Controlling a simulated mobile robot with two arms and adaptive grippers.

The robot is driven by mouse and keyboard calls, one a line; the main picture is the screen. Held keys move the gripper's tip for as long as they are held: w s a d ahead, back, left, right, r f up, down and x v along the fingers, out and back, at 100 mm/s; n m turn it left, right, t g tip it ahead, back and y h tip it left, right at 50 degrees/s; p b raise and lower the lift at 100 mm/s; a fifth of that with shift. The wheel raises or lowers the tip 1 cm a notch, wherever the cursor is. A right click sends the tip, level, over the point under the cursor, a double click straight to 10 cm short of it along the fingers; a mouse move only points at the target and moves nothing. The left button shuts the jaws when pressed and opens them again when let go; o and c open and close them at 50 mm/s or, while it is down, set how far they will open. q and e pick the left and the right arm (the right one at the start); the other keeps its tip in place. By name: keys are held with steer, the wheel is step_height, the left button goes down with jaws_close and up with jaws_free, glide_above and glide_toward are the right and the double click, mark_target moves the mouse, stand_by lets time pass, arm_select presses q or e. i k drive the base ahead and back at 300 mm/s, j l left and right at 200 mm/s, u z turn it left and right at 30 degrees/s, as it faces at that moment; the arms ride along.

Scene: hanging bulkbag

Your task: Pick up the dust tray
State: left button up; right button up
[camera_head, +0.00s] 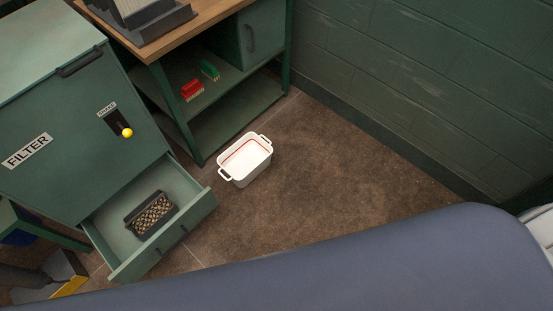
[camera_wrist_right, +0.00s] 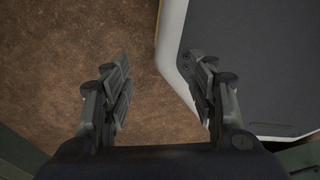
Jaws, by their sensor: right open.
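A dark tray (camera_head: 151,215), which looks like the dust tray, lies in the open drawer (camera_head: 192,220) of the green filter cabinet. It holds a speckled brown and tan filling. In the right wrist view my right gripper (camera_wrist_right: 160,78) is open, with its two fingers apart and nothing between them. Brown floor shows below it. The tray is not in that wrist view, and neither gripper shows in the head view.
A white tub (camera_head: 246,162) with two handles stands on the floor right of the drawer. A green workbench (camera_head: 160,48) holds a red brush (camera_head: 192,90) and a green brush (camera_head: 210,70) on its shelf. The green wall (camera_head: 430,70) bounds the right. Floor (camera_head: 330,170) between is clear.

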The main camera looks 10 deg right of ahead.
mark_target(146, 219)
steer(key=k+u, duration=0.1)
steer(key=u, duration=1.05)
